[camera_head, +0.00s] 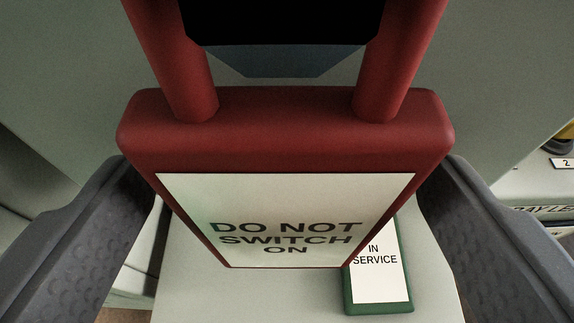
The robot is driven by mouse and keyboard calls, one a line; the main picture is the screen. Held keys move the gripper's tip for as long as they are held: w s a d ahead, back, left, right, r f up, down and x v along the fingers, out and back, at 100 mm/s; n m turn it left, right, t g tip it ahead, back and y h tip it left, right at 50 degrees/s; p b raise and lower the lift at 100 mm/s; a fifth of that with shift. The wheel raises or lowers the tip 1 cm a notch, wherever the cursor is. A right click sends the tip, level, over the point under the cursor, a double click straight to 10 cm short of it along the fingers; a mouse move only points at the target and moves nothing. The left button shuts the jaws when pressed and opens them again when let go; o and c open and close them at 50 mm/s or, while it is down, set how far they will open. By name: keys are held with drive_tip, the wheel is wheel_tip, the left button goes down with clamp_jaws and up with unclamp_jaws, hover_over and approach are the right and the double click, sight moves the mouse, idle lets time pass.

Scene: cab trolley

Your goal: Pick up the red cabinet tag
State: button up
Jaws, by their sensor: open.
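The red cabinet tag (285,140) fills the middle of the view. It has a thick red body, two red posts rising from its top, and a white label (285,210) reading "DO NOT SWITCH ON". My gripper (287,215) is open, with one dark grey finger at the left of the tag and one at the right. The tag sits between the fingers. The fingers look close to its sides, but I cannot tell whether they touch it. The tag's back and underside are hidden.
A green tag (379,270) with a white "IN SERVICE" label is below and right of the red tag, partly covered by it. A pale grey surface (240,295) lies beneath. At the right edge, a small plate marked "2" (563,163) shows.

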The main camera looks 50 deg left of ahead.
drive_tip(key=c, duration=1.1)
drive_tip(key=shift+o, duration=0.2)
